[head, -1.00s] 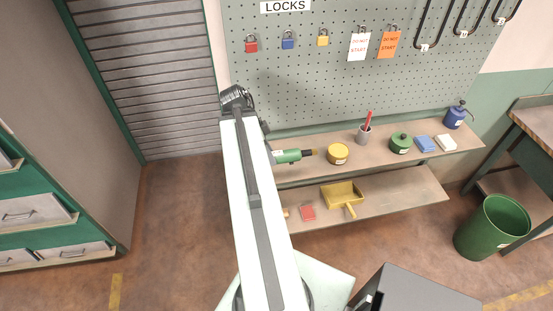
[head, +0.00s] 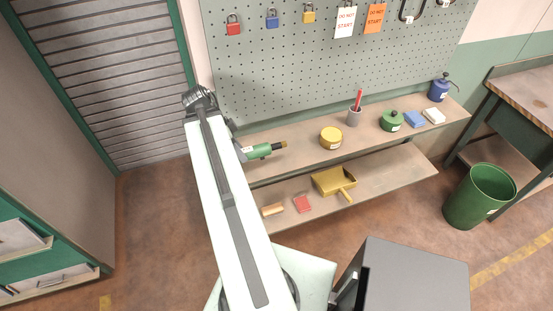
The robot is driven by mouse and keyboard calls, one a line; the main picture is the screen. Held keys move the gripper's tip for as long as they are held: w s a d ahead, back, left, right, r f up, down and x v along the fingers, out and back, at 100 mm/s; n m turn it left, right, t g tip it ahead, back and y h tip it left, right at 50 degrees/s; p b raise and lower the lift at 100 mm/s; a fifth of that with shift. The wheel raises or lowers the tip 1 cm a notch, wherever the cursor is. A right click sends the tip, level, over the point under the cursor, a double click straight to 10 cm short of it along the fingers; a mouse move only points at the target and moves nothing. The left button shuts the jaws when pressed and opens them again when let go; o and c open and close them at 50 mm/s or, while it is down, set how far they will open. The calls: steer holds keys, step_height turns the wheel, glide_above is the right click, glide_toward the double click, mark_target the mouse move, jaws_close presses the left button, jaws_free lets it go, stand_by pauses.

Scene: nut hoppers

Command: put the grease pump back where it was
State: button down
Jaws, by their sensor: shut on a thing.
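My gripper (head: 242,152) is at the far end of my arm, by the left end of the upper shelf, mostly hidden behind the arm. It is shut on a green cylinder with a white label and a dark, brass-coloured tip, apparently the grease pump (head: 260,151). The pump lies on its side in the picture, tip to the right. It overlaps the left part of the upper shelf (head: 293,147); I cannot tell whether it touches the board.
The upper shelf holds a yellow tin (head: 331,137), a grey cup (head: 353,117) with a red marker, a green pot (head: 391,121), and a blue can (head: 440,91). A yellow dustpan (head: 334,181) is on the lower shelf. A green bin (head: 478,196) stands right.

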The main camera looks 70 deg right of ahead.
step_height(320, 180, down, 4)
steer(key=shift+r+b, duration=0.2)
steer(key=shift+b, duration=0.95)
steer(key=shift+s+d+r, duration=0.15)
steer(key=shift+d, duration=0.05)
steer(key=s+d, duration=0.2)
steer(key=d, duration=0.2)
steer(key=s+d+f, duration=0.1)
steer(key=s+d, duration=0.1)
steer(key=d, duration=0.2)
steer(key=s+d+b, duration=0.1)
steer(key=s+d, duration=0.2)
steer(key=d, duration=0.2)
steer(key=shift+f, duration=0.2)
steer(key=shift+s+d+f, duration=0.1)
steer(key=shift+s+d, duration=0.15)
steer(key=shift+d, duration=0.3)
steer(key=f+b, duration=0.3)
steer(key=b, duration=0.1)
steer(key=shift+a+f, duration=0.2)
steer(key=shift+f, duration=0.2)
steer(key=shift+r, duration=0.2)
steer(key=c, duration=0.8)
jaws_free()
